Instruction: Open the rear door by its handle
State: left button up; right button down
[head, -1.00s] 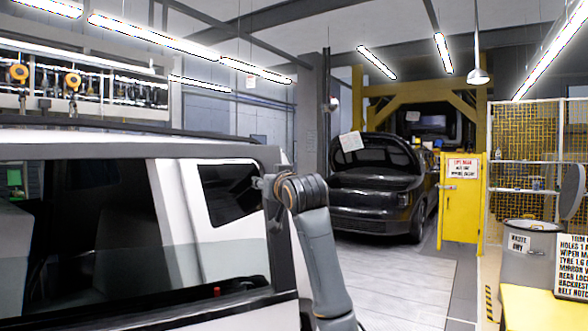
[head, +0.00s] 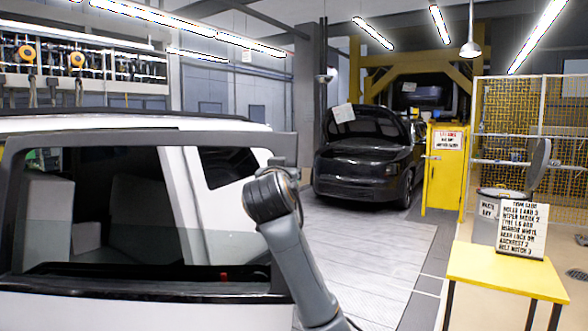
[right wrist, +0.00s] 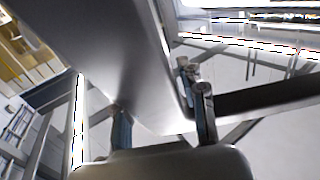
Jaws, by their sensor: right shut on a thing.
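The rear door (head: 285,165) of the white vehicle has a dark frame around a large window and fills the left foreground of the head view. Its right edge stands beside my right arm. I cannot tell exactly how far it is open. My right gripper (right wrist: 160,108) shows in the right wrist view, with a finger on either side of a smooth grey part. It is shut on the door's handle, which is mostly hidden there. My left gripper is in neither view.
A yellow table (head: 505,270) with a text sign (head: 521,229) stands at the right. Behind are a grey bin (head: 490,215), a yellow cabinet (head: 444,170) and a black car (head: 362,165) with its hood up. The pale floor (head: 375,260) between is clear.

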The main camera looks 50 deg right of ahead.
jog(key=shift+s+a+r, duration=0.15)
jog(key=shift+s+a, duration=0.6)
jog(key=shift+s, duration=0.2)
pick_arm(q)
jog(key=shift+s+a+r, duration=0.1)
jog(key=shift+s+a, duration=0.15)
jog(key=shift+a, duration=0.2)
pick_arm(e)
jog(key=shift+d, duration=0.1)
jog(key=c, duration=0.8)
grip_release()
jog(key=shift+o, duration=0.3)
jog(key=shift+w, duration=0.1)
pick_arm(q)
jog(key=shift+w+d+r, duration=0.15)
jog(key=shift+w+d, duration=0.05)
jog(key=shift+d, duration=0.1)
pick_arm(e)
jog(key=f+v, duration=0.1)
jog(key=v, duration=0.8)
jog(key=shift+s+a+f+g, duration=0.2)
jog(key=shift+s+a+g, duration=0.05)
jog(key=shift+a+g, duration=0.05)
